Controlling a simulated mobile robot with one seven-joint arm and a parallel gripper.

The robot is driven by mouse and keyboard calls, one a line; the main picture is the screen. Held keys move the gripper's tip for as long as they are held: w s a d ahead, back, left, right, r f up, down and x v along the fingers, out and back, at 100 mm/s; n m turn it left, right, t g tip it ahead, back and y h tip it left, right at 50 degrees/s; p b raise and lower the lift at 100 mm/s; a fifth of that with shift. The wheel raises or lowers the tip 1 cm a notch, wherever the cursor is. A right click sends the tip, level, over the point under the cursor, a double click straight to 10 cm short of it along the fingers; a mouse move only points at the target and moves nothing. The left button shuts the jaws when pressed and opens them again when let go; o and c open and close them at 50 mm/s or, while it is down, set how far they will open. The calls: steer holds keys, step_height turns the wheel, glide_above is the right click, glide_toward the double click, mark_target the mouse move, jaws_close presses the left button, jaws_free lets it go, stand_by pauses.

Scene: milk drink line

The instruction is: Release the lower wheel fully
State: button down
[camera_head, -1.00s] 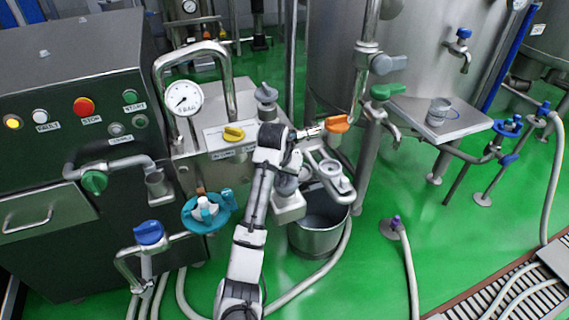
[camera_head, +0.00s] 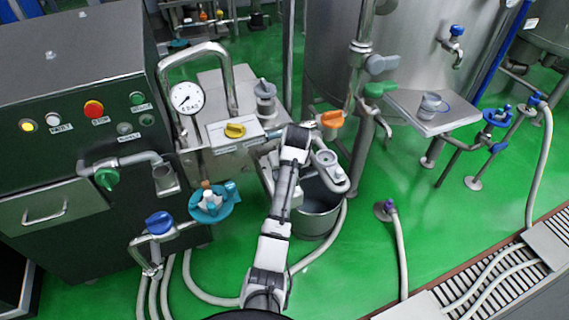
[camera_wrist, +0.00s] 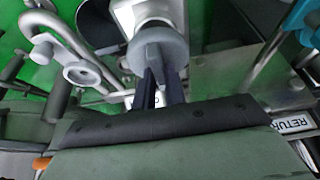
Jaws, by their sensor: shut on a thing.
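In the wrist view, a grey round wheel (camera_wrist: 158,48) with a raised grip bar sits at the top middle. The two dark fingers of my gripper (camera_wrist: 160,86) are close together and shut on its near side. I take this to be the lower wheel. A white labelled plate lies behind it, and its text is mostly hidden. In the head view, my arm covers the fingers and the grey wheel.
A teal wheel (camera_head: 210,203) is left of my arm. A RETURN label (camera_wrist: 294,124) shows in the wrist view.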

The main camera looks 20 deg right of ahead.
stand_by(0.3)
steer(key=c, duration=1.5)
jaws_free()
steer(key=shift+o, duration=0.2)
steer(key=p+v, duration=0.3)
steer(key=v, duration=1)
steer(key=shift+d+r, duration=0.15)
steer(key=shift+r, duration=0.25)
